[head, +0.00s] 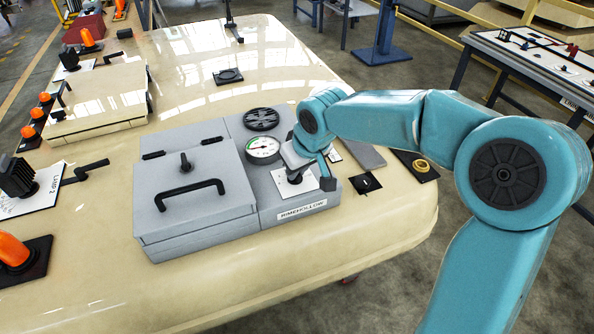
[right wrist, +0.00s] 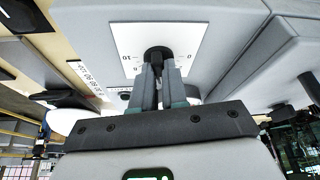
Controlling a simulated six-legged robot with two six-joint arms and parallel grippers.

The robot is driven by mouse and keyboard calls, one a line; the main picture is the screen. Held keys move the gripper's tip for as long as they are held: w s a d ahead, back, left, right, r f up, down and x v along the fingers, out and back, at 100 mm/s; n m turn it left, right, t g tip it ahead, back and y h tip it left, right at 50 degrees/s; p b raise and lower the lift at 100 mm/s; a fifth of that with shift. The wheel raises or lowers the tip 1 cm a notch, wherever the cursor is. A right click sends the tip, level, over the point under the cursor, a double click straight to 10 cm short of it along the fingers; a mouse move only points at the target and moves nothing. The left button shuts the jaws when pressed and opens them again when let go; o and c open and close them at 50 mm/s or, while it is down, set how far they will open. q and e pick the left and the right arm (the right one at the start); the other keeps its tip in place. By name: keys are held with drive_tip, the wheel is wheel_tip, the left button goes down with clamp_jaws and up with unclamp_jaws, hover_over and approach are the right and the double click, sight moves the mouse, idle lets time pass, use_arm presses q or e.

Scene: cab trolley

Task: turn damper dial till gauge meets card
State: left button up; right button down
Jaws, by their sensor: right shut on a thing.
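The damper dial is a black knob on a white scale plate (head: 285,188) on the grey unit. In the right wrist view the plate (right wrist: 180,30) carries numerals, and the knob (right wrist: 157,53) sits between my fingertips. My right gripper (head: 297,176) is shut on this knob, as the right wrist view shows too (right wrist: 158,72). The round gauge (head: 263,149) has a white face with green and red marks, beside the plate; its needle is too small to read. A small white card (head: 334,156) lies just right of my gripper, its text unreadable here. My left gripper is out of view.
A grey lidded box (head: 190,195) with a black handle adjoins the dial unit on the left. A round black vent (head: 261,119) is behind the gauge. The cream surface in front is clear.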

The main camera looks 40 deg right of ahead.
drive_tip(key=shift+s+f, duration=0.1)
drive_tip(key=shift+f, duration=0.05)
drive_tip(key=c, duration=1.2)
unclamp_jaws()
drive_tip(key=shift+o, duration=0.2)
drive_tip(key=v, duration=1.6)
drive_tip(key=shift+a+r, duration=0.15)
drive_tip(key=shift+r, duration=0.1)
drive_tip(key=shift+f, duration=0.1)
